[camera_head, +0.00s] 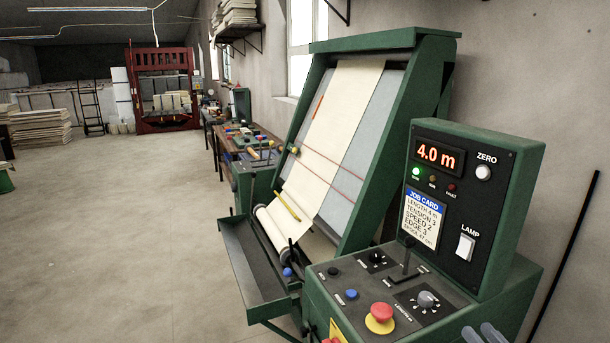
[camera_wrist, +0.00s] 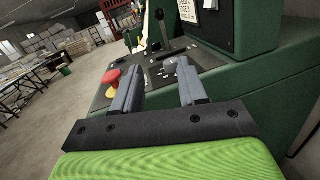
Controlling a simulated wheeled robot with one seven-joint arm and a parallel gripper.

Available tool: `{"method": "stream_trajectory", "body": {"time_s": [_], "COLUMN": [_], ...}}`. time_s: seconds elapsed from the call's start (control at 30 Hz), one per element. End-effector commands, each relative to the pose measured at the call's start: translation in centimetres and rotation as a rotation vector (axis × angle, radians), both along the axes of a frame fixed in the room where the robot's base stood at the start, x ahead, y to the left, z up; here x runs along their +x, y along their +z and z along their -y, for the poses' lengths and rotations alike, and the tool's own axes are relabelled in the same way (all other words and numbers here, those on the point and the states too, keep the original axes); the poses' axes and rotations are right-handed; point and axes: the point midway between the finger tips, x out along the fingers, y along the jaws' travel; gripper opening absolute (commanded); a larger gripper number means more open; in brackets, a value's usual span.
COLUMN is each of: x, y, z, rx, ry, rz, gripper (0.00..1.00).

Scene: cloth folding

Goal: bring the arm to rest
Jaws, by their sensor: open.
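My gripper (camera_wrist: 160,88) is open and empty in the wrist view, its two grey fingers apart in front of the green control console. In the head view only the fingertips of my gripper (camera_head: 485,334) show at the bottom right edge, beside the console top; the rest of the arm is out of frame. The console's red mushroom button (camera_head: 380,314) also shows in the wrist view, left of the fingers. The black lever (camera_head: 406,262) stands on the console top. I cannot see the fingers touching anything.
The green console (camera_head: 455,300) fills the lower right, with a display (camera_head: 440,154) reading 4.0 m. Cream cloth (camera_head: 340,120) lies on the sloped green-framed machine, wound on a roller (camera_head: 270,228) above a dark tray (camera_head: 245,270). The floor (camera_head: 110,240) at left is open.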

Motion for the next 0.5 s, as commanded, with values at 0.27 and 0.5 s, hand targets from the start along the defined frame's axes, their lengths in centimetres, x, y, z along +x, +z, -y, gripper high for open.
{"method": "stream_trajectory", "body": {"time_s": [0.27,0.5], "x": [1.2,1.8], "y": [-0.7,-1.9], "z": [-4.3,-10.1], "rx": [-0.189,-0.487], "ry": [0.135,0.345], "rz": [-0.072,-0.157], "gripper": [0.42,0.42]}}
